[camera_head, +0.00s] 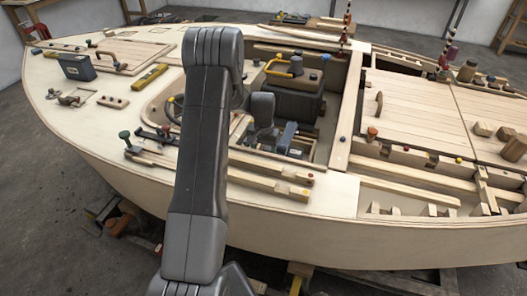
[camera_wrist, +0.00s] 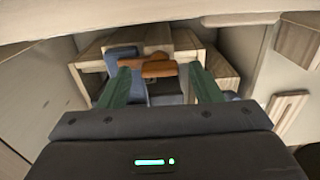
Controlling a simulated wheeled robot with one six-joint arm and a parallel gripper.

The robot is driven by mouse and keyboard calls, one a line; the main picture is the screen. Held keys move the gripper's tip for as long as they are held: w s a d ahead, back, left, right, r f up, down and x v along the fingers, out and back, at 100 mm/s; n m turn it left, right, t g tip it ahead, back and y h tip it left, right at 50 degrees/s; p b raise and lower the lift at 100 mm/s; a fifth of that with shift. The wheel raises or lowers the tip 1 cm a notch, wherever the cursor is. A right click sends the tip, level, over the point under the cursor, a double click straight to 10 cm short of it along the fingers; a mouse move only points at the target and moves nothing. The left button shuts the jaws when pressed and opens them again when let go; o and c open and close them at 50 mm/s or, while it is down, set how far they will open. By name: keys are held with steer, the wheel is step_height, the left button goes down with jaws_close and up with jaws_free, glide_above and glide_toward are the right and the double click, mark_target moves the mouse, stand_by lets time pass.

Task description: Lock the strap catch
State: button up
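In the wrist view, my gripper (camera_wrist: 160,72) has its two green fingers apart. An orange-brown piece (camera_wrist: 158,69), possibly the lever of the strap catch, shows between and beyond the fingertips. I cannot tell whether either finger touches it. A dark block (camera_wrist: 166,87) lies beneath it, and a blue part (camera_wrist: 122,58) stands at its left. I cannot make out whether the catch is locked. In the head view, my arm reaches into the open well of the hull, and the catch cannot be made out there.
A black case (camera_head: 293,98) with a yellow handle stands in the well. Wooden framing (camera_wrist: 186,41) surrounds the catch area, with pale hull walls on both sides. A slatted hatch (camera_head: 405,105) covers the deck right of the well. Tools and a yellow level (camera_head: 149,76) lie on the left deck.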

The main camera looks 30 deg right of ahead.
step_height(320, 180, up, 14)
stand_by(0.6)
steer(key=shift+f, duration=0.1)
step_height(320, 180, down, 14)
steer(key=shift+r, duration=0.1)
stand_by(0.5)
stand_by(0.3)
